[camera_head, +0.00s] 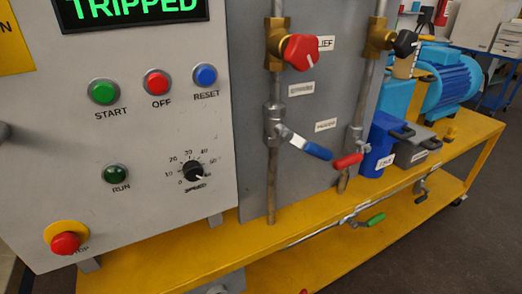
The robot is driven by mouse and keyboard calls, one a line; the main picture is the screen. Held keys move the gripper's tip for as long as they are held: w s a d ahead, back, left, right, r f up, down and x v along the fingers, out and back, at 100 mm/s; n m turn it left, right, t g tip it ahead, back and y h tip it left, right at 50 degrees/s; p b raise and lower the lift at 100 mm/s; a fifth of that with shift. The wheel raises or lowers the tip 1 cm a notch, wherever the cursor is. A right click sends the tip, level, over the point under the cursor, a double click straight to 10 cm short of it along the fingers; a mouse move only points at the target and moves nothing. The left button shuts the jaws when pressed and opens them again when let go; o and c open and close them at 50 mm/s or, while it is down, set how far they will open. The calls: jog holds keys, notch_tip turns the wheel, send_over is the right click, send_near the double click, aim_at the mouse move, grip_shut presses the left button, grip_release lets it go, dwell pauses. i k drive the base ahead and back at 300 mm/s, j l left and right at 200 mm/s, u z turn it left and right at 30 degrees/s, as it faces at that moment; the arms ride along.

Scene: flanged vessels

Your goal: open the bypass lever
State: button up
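Several valve levers show, and I cannot read which label says bypass. A blue-handled lever (311,148) slants down to the right from a grey valve body (275,122) on the left vertical pipe. A red-handled lever (348,161) sits on the right vertical pipe, its handle pointing left and slightly down. A green-handled lever (376,220) is on the low pipe along the yellow bench edge. A small label (326,125) above the blue lever is too blurred to read surely. My gripper is not in view.
A red knob (302,52) and a black knob (406,43) sit above on brass valves. The grey control panel (140,140) with buttons stands left, its display reading TRIPPED. Blue and grey bins (382,145) stand right of the red lever on the yellow bench (180,266). Floor is clear at lower right.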

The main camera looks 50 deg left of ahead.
aim_at(315, 149)
jog(key=u, duration=1.55)
